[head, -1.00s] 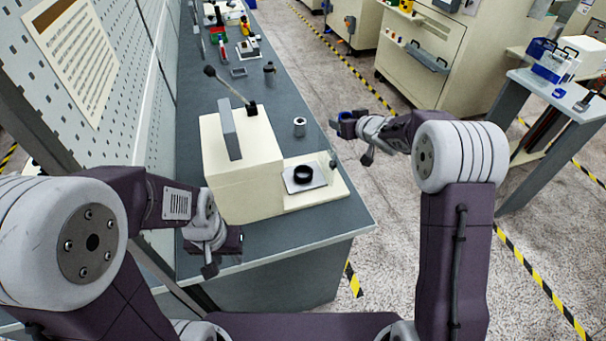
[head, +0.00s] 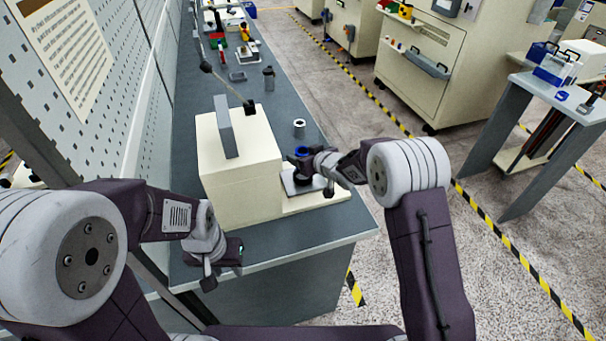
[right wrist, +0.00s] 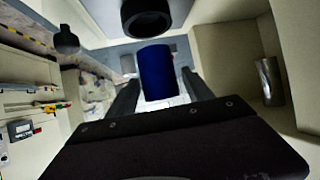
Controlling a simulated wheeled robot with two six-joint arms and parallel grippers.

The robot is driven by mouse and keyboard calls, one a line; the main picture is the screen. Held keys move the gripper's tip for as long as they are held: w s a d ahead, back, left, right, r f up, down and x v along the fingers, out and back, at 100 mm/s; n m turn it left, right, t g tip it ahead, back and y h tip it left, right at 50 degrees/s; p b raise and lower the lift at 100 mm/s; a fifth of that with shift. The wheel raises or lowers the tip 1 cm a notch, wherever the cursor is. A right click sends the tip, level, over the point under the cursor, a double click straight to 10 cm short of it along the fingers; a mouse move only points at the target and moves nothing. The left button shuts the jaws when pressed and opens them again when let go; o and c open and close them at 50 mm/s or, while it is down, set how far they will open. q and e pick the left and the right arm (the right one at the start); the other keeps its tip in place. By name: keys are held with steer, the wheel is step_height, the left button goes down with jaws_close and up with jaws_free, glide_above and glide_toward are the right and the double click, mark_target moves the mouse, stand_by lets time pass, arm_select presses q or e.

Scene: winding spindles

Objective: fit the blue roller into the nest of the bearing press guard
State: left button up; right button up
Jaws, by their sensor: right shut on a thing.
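The blue roller (head: 302,151) is held by my right gripper (head: 308,162), above the small plate at the front of the cream bearing press (head: 240,165). In the right wrist view the blue roller (right wrist: 157,72) sits between the two dark fingers (right wrist: 162,95). The dark round nest (head: 302,177) is on the plate, partly hidden by the gripper. A dark ring (right wrist: 146,18) shows beyond the roller at the top of the right wrist view; the roller is apart from it. My left gripper (head: 224,262) hangs near the bench's front edge; its fingers are unclear.
The press lever (head: 227,82) rises behind the body. A grey hollow cylinder (head: 299,128) stands on the bench (head: 300,225) behind the plate. Small parts stand further back along the bench. A pegboard wall (head: 120,100) bounds the left.

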steer(key=shift+f, duration=2.6)
steer(key=shift+f+b, duration=0.15)
steer(key=shift+b, duration=0.15)
steer(key=o, duration=1.2)
steer(key=shift+o, duration=0.2)
steer(key=v, duration=1.2)
steer(key=shift+s, duration=0.1)
